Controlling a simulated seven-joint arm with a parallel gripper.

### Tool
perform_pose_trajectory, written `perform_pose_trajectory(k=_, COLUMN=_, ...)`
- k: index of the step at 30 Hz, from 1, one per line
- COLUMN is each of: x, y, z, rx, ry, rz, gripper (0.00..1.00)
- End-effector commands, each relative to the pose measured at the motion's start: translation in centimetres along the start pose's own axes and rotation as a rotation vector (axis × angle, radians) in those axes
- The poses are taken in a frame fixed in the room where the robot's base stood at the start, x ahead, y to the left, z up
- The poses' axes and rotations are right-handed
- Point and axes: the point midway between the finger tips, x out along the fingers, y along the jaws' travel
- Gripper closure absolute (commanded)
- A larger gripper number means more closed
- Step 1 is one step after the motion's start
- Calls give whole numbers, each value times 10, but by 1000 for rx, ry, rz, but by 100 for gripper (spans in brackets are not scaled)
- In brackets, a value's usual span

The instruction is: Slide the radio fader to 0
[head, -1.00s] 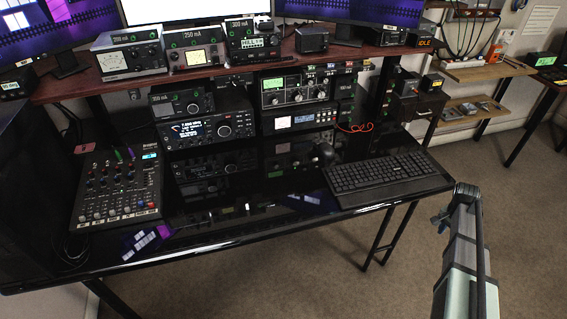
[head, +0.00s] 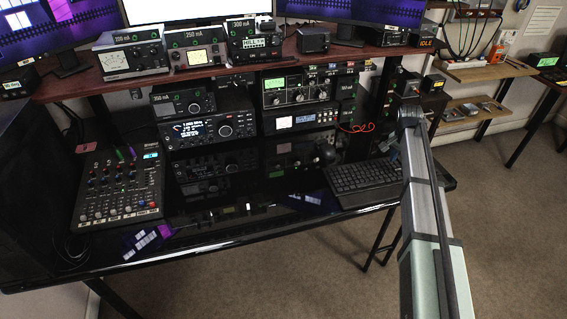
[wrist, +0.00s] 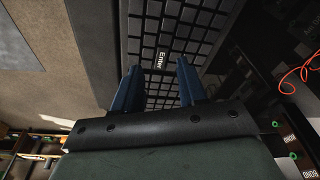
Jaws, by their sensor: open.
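The mixer (head: 120,188) with its knobs and faders lies at the left of the black desk in the head view. Its controls are too small to tell which one is the radio fader or where it is set. My gripper (wrist: 157,80) shows two blue fingers spread apart with nothing between them in the wrist view. It is over the right part of the keyboard (wrist: 150,40), with the Enter key seen between the fingers. In the head view my arm reaches over the keyboard (head: 350,182), far to the right of the mixer, and hides its right end.
Radios (head: 210,130) are stacked behind the mixer and at the desk's middle. A raised shelf (head: 75,88) with meters and monitors runs above them. The glossy desk (head: 260,190) between mixer and keyboard is mostly clear.

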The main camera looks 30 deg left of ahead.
Motion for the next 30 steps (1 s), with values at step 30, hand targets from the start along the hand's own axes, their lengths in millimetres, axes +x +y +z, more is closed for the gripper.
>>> perform_pose_trajectory(k=30, x=-144, y=-334, z=415, rx=-678, ry=-104, rz=-85, gripper=58)
